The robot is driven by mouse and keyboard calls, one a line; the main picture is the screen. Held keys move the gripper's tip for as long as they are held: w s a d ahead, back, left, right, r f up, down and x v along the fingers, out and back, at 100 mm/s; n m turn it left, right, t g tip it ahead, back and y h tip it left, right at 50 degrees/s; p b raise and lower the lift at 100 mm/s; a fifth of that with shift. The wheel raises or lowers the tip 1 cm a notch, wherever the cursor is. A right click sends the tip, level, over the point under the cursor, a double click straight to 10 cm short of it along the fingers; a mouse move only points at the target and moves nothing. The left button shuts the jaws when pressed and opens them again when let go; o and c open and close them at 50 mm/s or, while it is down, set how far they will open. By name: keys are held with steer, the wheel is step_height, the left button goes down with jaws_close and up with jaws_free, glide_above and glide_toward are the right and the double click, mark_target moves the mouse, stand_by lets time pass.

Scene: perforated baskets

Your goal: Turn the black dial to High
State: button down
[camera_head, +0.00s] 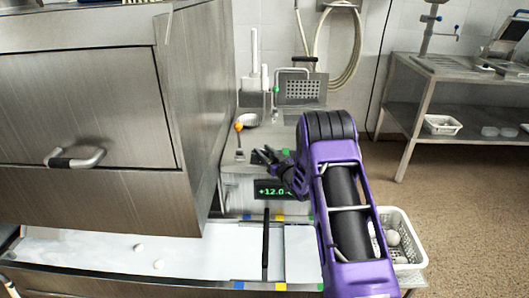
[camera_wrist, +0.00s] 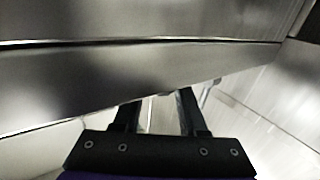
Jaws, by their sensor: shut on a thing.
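My gripper (camera_head: 262,155) reaches left from my purple arm, over the top of a steel unit with a green-lit display (camera_head: 270,190) reading about "+12.0". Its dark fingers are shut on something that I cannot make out. In the wrist view my gripper (camera_wrist: 160,105) shows two dark fingers with a pale gap between them. I cannot pick out the black dial in either view; the fingers and my arm cover part of the unit. A stick with an orange top (camera_head: 239,126) stands just left of and behind the fingertips.
A large steel hood with a handle (camera_head: 75,158) stands close on the left. A white perforated basket (camera_head: 405,250) with pale balls is at lower right. A white tray (camera_head: 75,252) lies in front. A steel table (camera_head: 440,80) stands at the back right, with open floor before it.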

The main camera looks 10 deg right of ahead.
steer(key=shift+m+t+h, duration=0.3)
steer(key=shift+m+h, duration=0.1)
steer(key=shift+h, duration=0.4)
steer(key=m+h, duration=0.2)
steer(key=h, duration=0.2)
steer(key=m+h, duration=0.3)
steer(key=h, duration=0.1)
steer(key=shift+a+m+h, duration=0.15)
steer(key=shift+m+h, duration=0.15)
steer(key=m+g+h, duration=0.1)
steer(key=m+h, duration=0.1)
steer(key=h, duration=0.1)
steer(key=m+g+h, duration=0.1)
steer(key=m+h, duration=0.2)
steer(key=h, duration=0.1)
steer(key=shift+g, duration=0.4)
steer(key=shift+m+h, duration=0.3)
steer(key=shift+h, duration=0.2)
steer(key=shift+c, duration=2.3)
jaws_free()
